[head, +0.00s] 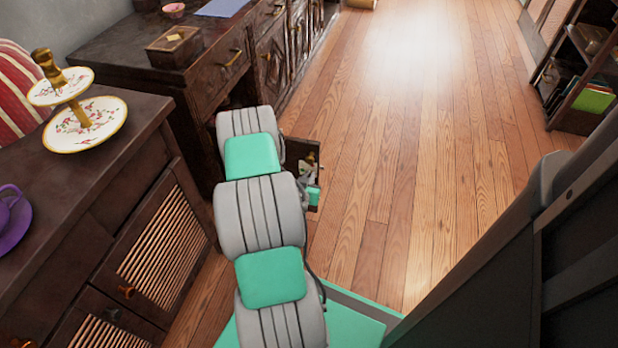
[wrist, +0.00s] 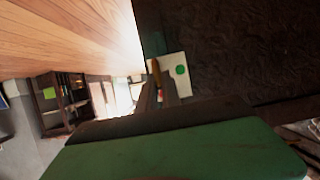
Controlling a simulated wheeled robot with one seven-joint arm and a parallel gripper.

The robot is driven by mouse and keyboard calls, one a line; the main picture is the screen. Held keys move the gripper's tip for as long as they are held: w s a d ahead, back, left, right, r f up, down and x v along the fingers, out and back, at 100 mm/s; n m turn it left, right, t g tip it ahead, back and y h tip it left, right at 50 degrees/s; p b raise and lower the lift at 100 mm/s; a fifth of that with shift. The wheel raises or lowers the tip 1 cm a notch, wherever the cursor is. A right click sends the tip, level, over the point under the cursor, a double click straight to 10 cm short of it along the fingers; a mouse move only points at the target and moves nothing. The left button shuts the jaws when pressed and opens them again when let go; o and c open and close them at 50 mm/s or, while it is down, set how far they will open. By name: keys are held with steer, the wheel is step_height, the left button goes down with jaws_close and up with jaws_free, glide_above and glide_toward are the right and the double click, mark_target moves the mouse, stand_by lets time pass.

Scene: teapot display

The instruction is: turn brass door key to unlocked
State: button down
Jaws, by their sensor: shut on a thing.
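In the wrist view, the brass door key (wrist: 156,68) is a small brown-gold upright shape in front of a pale plate (wrist: 171,85) with a green dot (wrist: 180,70). A small red patch (wrist: 160,95) shows just below the key. My gripper (wrist: 168,90) is shut on the key; its dark fingers reach up from the green wrist body. In the head view, my gripper (head: 309,176) is small and partly behind my arm, by a small dark wooden door (head: 301,148). The key cannot be made out there, and its exact angle is unclear.
A dark desk (head: 110,38) with a wooden box (head: 174,46) stands beyond my arm. A dark cabinet (head: 120,190) at left bears a two-tier cake stand (head: 84,124) and a purple cup (head: 12,215). The wooden floor (head: 400,130) is clear to the right, up to a bookshelf (head: 575,75).

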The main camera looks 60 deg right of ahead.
steer(key=shift+n+b, duration=0.3)
steer(key=shift+b, duration=0.1)
steer(key=shift+w+a+f+n+g+h+b, duration=0.1)
steer(key=shift+w+f+n+g+h+b, duration=0.2)
steer(key=shift+n+g+h+b, duration=1.25)
steer(key=shift+w+f+n+g+y+b, duration=0.35)
steer(key=shift+n+b, duration=0.75)
steer(key=shift+n, duration=1.55)
steer(key=shift+w+a+f+n+g+h+b, duration=0.1)
steer(key=shift+w+f+n+g+h+b, duration=0.1)
steer(key=shift+n+g+h+b, duration=1.45)
steer(key=shift+n+t+y+p, duration=0.3)
steer(key=shift+n+t+y, duration=0.25)
steer(key=shift+n+y, duration=0.15)
steer(key=c, duration=1.5)
jaws_free()
steer(key=shift+c, duration=0.2)
